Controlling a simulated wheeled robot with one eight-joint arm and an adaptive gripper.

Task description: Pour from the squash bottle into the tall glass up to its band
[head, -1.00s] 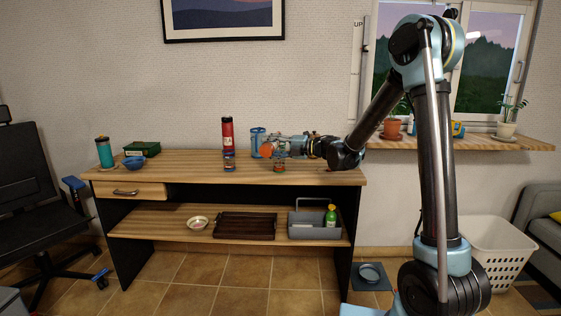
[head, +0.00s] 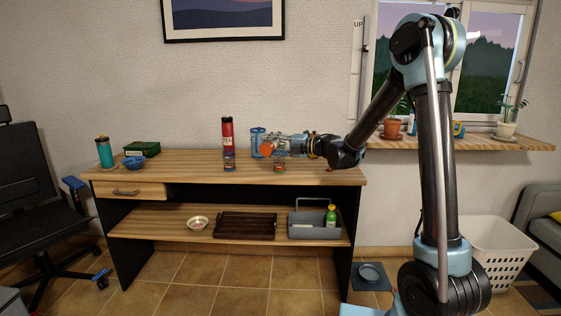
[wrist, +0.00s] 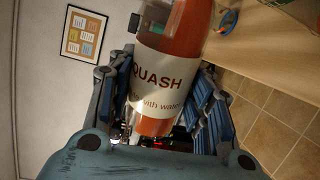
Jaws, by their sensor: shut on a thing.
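My gripper (head: 284,147) is shut on the squash bottle, above the right half of the table top. The bottle's orange end (head: 266,149) shows to the left of the fingers in the head view. In the wrist view the bottle (wrist: 160,75) lies between the fingers, with orange liquid and a white label reading "QUASH"; its upper end is cut off by the frame. A small clear vessel with coloured bands (head: 229,161) stands left of the gripper, and a low reddish one (head: 279,167) stands below it. They are too small to tell which is the tall glass.
A red flask (head: 227,132) and a blue container (head: 257,139) stand behind. A teal tumbler (head: 104,152), blue bowl (head: 134,162) and green box (head: 142,148) are at the left end. The shelf below holds a dark tray (head: 245,226) and a grey caddy (head: 305,232).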

